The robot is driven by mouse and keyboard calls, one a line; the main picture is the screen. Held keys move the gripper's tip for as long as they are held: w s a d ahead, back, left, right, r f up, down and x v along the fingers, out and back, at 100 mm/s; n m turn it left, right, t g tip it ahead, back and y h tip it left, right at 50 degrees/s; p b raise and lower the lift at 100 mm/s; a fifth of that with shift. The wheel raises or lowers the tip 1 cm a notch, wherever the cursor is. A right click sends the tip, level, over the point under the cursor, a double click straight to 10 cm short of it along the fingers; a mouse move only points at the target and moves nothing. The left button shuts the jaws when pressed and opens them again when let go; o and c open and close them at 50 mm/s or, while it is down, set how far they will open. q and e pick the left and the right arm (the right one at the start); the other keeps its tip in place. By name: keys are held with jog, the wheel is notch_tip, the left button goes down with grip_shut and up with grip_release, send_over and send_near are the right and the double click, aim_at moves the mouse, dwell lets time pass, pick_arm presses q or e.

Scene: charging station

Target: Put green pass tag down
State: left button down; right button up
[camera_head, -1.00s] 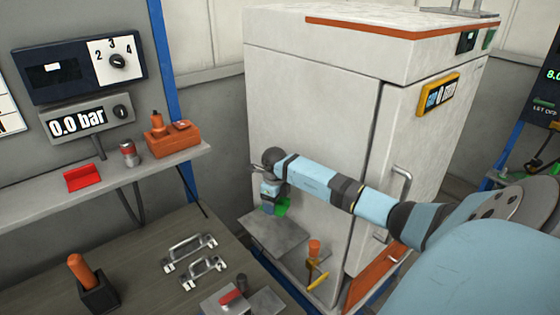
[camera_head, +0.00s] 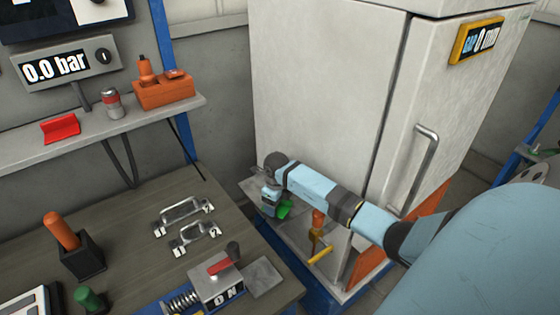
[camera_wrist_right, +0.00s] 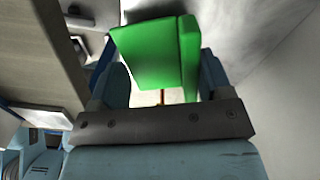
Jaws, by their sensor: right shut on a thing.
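The green pass tag (camera_head: 284,210) is in my right gripper (camera_head: 271,204), in front of the white cabinet. In the right wrist view the tag (camera_wrist_right: 152,52) is a bright green, folded-looking plate between the two blue fingers of my right gripper (camera_wrist_right: 160,78). The gripper is shut on it. In the head view they are low over a grey metal ledge (camera_head: 250,187) on the cabinet front. I cannot tell whether the tag touches the ledge. My arm and gripper hide part of the ledge. My left gripper is not in view.
A yellow-handled valve (camera_head: 320,255) with an orange top is right of the tag. The white cabinet (camera_head: 320,90) stands behind. The workbench (camera_head: 130,225) at left carries metal handles (camera_head: 182,213) and a switch box (camera_head: 222,285). A shelf holds a red bracket (camera_head: 60,127).

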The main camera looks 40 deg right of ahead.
jog(key=shift+f, duration=0.85)
jog(key=shift+w+d+f, duration=0.1)
jog(key=shift+d, duration=0.15)
jog(key=shift+a, duration=0.15)
jog(key=o, duration=0.9)
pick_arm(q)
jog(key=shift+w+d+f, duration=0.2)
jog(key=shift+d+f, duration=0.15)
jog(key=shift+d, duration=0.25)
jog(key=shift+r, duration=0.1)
